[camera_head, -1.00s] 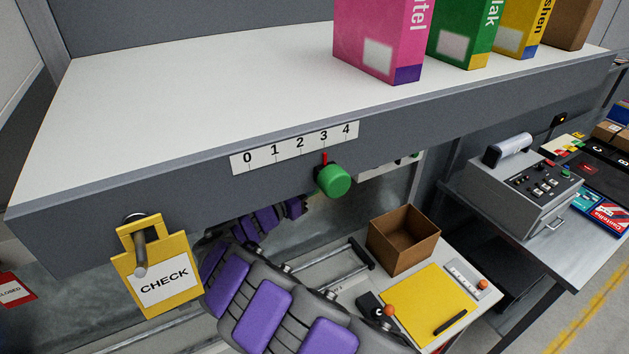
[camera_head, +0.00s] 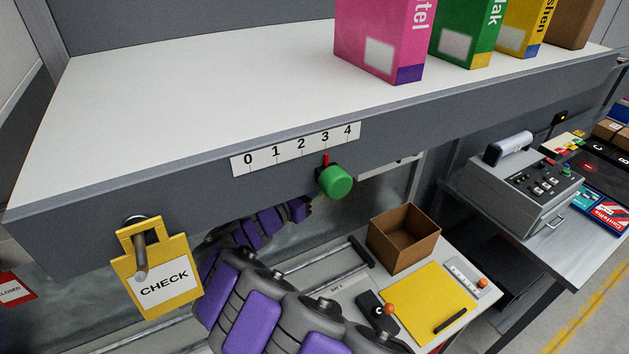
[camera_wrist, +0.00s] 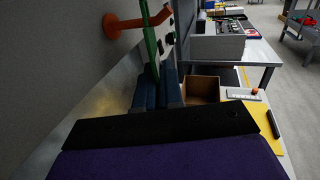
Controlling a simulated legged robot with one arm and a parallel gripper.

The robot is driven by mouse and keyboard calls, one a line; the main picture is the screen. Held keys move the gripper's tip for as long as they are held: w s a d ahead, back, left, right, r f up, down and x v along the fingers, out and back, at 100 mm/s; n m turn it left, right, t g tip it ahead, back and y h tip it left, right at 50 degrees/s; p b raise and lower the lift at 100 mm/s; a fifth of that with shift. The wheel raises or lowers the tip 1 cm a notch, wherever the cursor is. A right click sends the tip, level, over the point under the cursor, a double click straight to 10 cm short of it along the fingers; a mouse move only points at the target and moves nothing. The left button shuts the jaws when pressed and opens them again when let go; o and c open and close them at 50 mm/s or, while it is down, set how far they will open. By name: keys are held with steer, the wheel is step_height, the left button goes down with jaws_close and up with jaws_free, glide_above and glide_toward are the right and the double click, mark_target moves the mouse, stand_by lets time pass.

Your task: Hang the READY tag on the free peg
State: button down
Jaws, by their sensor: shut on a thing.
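My gripper (camera_wrist: 157,92) has blue fingers in the wrist view, shut on a thin green piece (camera_wrist: 151,45) seen edge-on. It is probably the READY tag; no lettering shows. An orange peg (camera_wrist: 125,25) sticks out from the grey panel at upper left and its tip curves up. The green piece crosses the peg in the picture; I cannot tell whether it is around the peg or only beside it. A yellow CHECK tag (camera_head: 164,285) hangs on a grey peg (camera_head: 141,258) at left.
A green knob (camera_head: 336,181) sits under the 0–4 scale (camera_head: 296,149) on the shelf's front edge (camera_head: 100,218). Several boxes stand on the shelf. Below right are an open brown box (camera_head: 403,237), a yellow sheet (camera_head: 430,303) and a control box (camera_head: 525,185).

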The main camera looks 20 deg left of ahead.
steer(key=shift+s+d+r+p, duration=0.3)
steer(key=shift+s+d+r, duration=0.1)
steer(key=shift+d+r, duration=0.15)
stand_by(0.4)
steer(key=shift+s+d, duration=1.05)
steer(key=shift+d, duration=0.2)
steer(key=shift+s, duration=0.2)
steer(key=shift+s+d+p, duration=0.35)
steer(key=shift+s+d, duration=0.15)
steer(key=shift+d, duration=0.25)
stand_by(0.3)
